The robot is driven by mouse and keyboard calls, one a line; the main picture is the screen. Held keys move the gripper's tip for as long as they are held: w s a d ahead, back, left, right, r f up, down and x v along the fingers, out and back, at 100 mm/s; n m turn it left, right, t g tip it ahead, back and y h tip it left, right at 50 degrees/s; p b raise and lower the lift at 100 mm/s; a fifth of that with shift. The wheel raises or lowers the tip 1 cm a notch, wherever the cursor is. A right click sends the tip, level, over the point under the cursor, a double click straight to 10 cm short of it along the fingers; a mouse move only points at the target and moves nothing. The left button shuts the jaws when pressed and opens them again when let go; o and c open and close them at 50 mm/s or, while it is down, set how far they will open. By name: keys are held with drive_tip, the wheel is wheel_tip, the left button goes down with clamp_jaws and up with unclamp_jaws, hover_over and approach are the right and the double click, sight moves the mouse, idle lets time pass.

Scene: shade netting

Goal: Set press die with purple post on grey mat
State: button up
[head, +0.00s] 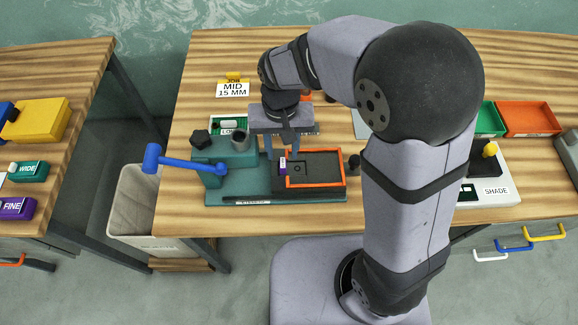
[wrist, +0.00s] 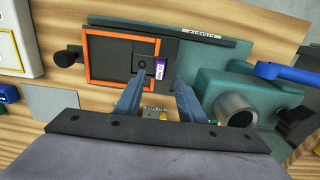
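My gripper (head: 282,153) is open and empty, pointing down above this end. In the wrist view, my gripper's fingertips (wrist: 161,76) flank the purple piece with space between; I cannot tell their height above it. A grey mat (wrist: 56,102) lies flat on the bench, mostly behind my arm in the head view (head: 360,124).
A black knob (head: 354,162) is at the right. A MID 15 MM sign (head: 233,89) stands behind. A white SHADE box (head: 490,190) stands right.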

sight(283, 163)
drive_tip(key=shift+w+f+p, duration=0.1)
drive_tip(key=shift+f+p, duration=0.85)
drive_tip(key=shift+f, duration=1.6)
clamp_jaws()
